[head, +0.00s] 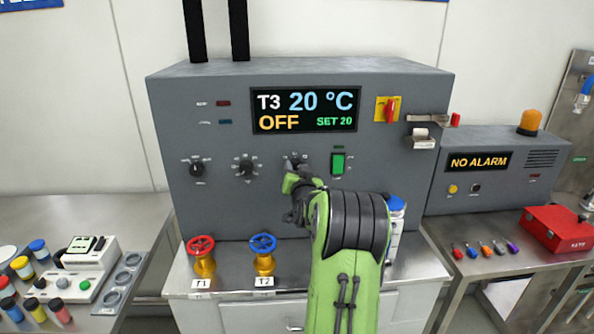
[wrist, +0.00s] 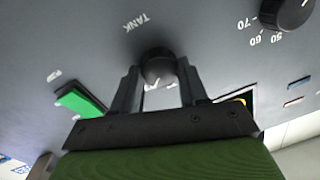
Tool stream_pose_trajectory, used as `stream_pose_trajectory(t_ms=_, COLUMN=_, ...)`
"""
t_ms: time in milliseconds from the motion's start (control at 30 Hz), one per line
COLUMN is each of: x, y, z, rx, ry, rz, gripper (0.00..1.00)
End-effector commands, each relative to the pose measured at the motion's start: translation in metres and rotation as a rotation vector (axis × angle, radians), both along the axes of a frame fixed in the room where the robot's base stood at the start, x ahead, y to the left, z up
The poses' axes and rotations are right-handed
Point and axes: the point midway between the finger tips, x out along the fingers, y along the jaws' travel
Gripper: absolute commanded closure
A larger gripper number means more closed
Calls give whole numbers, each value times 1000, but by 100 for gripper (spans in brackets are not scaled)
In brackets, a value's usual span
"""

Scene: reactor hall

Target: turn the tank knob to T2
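The tank knob (wrist: 158,66) is a dark round knob on the grey panel, with the word TANK printed beside it in the wrist view. The display (head: 305,110) reads T3, 20 °C, OFF and SET 20.
Two more dark knobs (head: 245,167) sit left on the panel. A green switch (head: 338,164) is close right of my gripper. Red (head: 200,245) and blue (head: 263,244) valve wheels stand below. A blue-capped bottle (head: 396,207) is partly behind my arm.

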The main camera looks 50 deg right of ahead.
Motion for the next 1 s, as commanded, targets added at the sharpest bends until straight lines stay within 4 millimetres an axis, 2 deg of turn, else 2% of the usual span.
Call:
stream_pose_trajectory(t_ms=100, x=0, y=0, z=0, rx=0, ry=0, rz=0, gripper=88)
stream_pose_trajectory(t_ms=467, x=0, y=1, z=-2, rx=-57, ry=59, rz=1, gripper=88)
stream_pose_trajectory(t_ms=1000, x=2, y=2, z=-2, rx=-352, ry=392, rz=1, gripper=88)
